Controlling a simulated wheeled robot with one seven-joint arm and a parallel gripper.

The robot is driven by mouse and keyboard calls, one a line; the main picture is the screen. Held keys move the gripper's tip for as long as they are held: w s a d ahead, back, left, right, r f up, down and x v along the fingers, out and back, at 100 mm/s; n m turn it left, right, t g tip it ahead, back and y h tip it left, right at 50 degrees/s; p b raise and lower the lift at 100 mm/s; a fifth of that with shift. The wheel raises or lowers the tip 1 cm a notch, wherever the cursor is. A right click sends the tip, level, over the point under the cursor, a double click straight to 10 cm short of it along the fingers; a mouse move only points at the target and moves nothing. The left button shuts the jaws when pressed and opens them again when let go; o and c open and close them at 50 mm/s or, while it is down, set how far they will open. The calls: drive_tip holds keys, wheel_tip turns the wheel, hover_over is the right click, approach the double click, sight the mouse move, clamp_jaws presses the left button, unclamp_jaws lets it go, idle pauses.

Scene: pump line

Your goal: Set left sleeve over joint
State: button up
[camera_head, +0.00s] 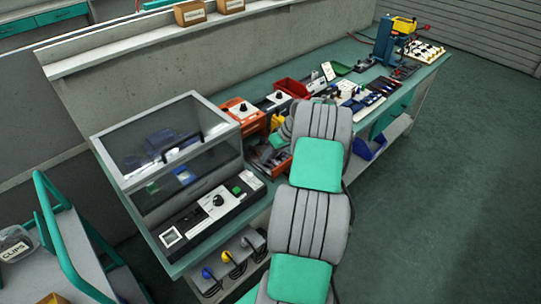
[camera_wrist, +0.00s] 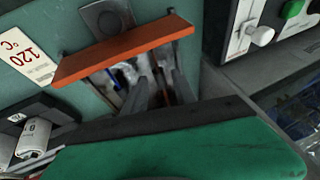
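In the wrist view, the green and dark body of my gripper (camera_wrist: 150,92) fills the lower part. Grey finger-like shapes reach away from it toward an orange bar (camera_wrist: 125,48). Their tips are hidden, and I cannot tell whether they are apart or closed. Thin blue, white and brown-red pieces (camera_wrist: 120,74) show beside them under the bar; I cannot tell whether these include the sleeve or joint. In the head view, my arm hides my gripper and the bench spot beneath it. I cannot pick out the left sleeve or the joint in either view.
A clear-lidded machine (camera_head: 165,150) with a control panel (camera_head: 205,212) stands on the bench left of my arm. An orange unit (camera_head: 243,115) and red bin (camera_head: 292,88) sit behind. A "120 °C" label (camera_wrist: 28,57) lies on the teal surface. Open floor lies right.

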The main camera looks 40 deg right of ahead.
clamp_jaws()
idle(1.2)
